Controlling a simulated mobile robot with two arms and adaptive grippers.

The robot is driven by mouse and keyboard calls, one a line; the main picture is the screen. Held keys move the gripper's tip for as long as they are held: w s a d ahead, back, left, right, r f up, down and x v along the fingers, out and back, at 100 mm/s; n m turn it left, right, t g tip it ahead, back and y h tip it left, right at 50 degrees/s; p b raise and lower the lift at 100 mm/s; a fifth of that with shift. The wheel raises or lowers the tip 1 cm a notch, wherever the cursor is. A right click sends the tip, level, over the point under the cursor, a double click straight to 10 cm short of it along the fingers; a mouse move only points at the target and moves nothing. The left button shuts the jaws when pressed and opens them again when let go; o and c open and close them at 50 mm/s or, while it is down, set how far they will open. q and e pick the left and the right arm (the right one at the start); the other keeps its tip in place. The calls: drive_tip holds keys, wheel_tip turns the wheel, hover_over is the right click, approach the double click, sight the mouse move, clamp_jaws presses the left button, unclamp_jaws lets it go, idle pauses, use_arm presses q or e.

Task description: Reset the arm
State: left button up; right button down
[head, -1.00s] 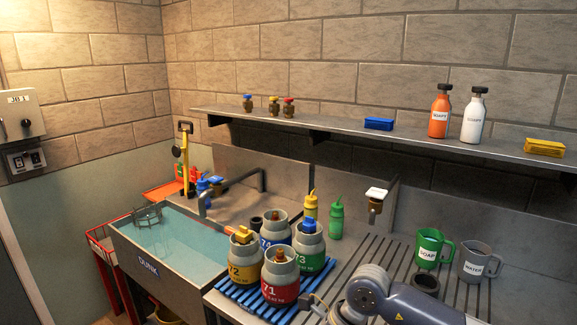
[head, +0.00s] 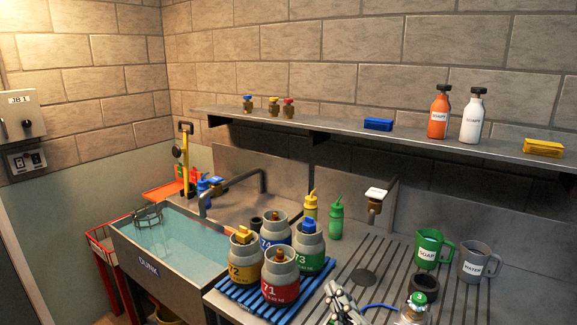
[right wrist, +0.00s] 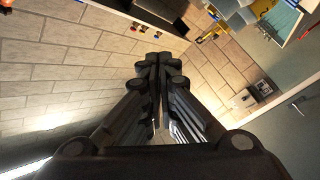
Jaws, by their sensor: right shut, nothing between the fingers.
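My right gripper (head: 336,288) shows at the bottom edge of the head view, to the right of the blue slatted rack. In the right wrist view its black fingers (right wrist: 159,58) are together with nothing between them, pointing toward the brick wall. The rest of my right arm is out of the head view. My left gripper is not in view.
Several numbered cylinders, including red 71 (head: 281,274), stand on the blue rack (head: 232,292) left of the gripper. The soap mug (head: 430,250) and water mug (head: 474,261) stand behind.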

drive_tip(key=s+d+f+m+g+h, duration=0.2)
drive_tip(key=s+d+f+m+g, duration=0.15)
drive_tip(key=f, duration=0.45)
drive_tip(key=s+d+f+m+g+h, duration=0.3)
drive_tip(key=s+d+f+g, duration=0.15)
drive_tip(key=f, duration=0.35)
drive_tip(key=s+d+f+m+g, duration=0.1)
drive_tip(key=s+f+g, duration=0.4)
drive_tip(key=s, duration=0.5)
drive_tip(key=s+d+f+m+g, duration=0.25)
drive_tip(key=s+f, duration=0.35)
drive_tip(key=s, duration=0.3)
wheel_tip(320, 180, down, 25)
drive_tip(key=n+g, duration=0.1)
drive_tip(key=s+d+f+g, duration=0.1)
drive_tip(key=s+d+f, duration=0.1)
drive_tip(key=s+f, duration=1.5)
drive_tip(key=shift+s+d+y, duration=0.2)
drive_tip(key=shift+s+y, duration=0.1)
drive_tip(key=shift+s, duration=0.35)
